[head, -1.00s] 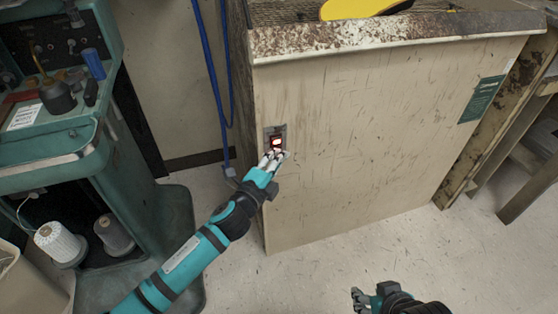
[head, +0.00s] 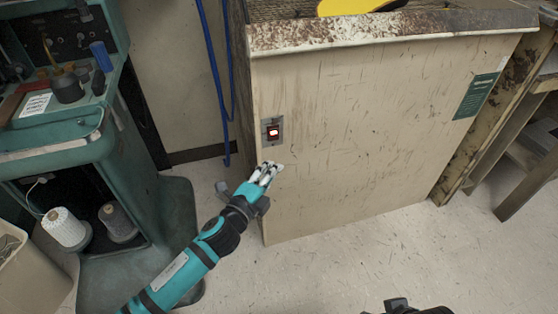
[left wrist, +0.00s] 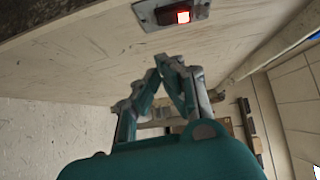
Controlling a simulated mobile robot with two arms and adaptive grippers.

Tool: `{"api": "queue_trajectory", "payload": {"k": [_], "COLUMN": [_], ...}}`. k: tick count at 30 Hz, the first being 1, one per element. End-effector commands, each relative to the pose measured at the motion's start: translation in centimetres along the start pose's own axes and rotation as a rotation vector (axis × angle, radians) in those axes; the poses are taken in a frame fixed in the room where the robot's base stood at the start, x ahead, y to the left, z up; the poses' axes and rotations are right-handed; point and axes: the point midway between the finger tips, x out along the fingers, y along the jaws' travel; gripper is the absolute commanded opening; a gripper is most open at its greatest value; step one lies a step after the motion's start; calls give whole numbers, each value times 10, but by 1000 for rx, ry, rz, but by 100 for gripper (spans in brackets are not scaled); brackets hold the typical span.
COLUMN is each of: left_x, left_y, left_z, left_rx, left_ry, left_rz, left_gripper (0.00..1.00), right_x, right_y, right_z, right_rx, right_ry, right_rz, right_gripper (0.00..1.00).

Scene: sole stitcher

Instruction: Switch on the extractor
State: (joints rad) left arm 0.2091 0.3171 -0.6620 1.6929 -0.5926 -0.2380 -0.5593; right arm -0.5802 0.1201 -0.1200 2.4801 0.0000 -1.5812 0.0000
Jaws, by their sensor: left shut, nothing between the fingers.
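The extractor (head: 370,130) is a beige, scratched cabinet with a grimy top edge. Its switch (head: 273,132) is a small rocker on a grey plate at the upper left of the front panel, glowing red. The lit switch also shows at the top of the left wrist view (left wrist: 183,16). My left gripper (head: 270,170) is shut and empty, below the switch and apart from it. Its closed fingers also show in the left wrist view (left wrist: 170,62). My right gripper (head: 396,304) is only partly in view at the bottom edge, and its fingers cannot be made out.
A green stitching machine (head: 60,150) with thread spools (head: 66,228) stands at the left. Blue cables (head: 215,80) hang beside the extractor. A yellow item (head: 350,6) lies on its top. A wooden bench (head: 525,150) is at the right. The floor in front is clear.

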Motion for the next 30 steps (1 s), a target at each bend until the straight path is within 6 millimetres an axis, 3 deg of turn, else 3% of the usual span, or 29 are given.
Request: {"api": "queue_trajectory", "payload": {"k": [6,12,30], "left_x": [-39,-58,-61], "left_y": [5,8,8], "left_z": [0,0,0], "left_rx": [-1,-1,-2], "left_ry": [0,1,0], "left_rz": [2,1,0], "left_gripper": [0,0,0], "right_x": [-5,-6,-5], "right_y": [0,0,0], "right_z": [-2,-2,-2], "right_rx": [0,0,0], "right_ry": [1,1,1], "right_rz": [0,0,0], "right_gripper": [40,40,40]}}
